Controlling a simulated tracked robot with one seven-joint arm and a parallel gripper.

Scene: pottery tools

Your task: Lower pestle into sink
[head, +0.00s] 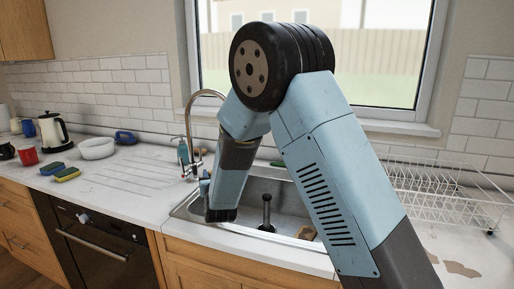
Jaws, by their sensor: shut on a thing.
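The sink (183,210) is a steel basin set in the counter below the window. My arm reaches over its left part, and its dark lower end, my gripper (221,214), points down over the basin's left front side. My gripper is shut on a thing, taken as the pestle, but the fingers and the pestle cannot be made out. A dark upright object (267,212) with a thin stem and wider foot shows in the basin, to the right of my gripper. I cannot tell what it is.
A chrome tap (189,115) rises behind the basin at the left. A brown object (306,232) lies in the basin's right part. A white wire dish rack (440,188) stands on the right. A kettle (53,132), red mug (27,155), white bowl (97,149) and sponges (67,174) are at left.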

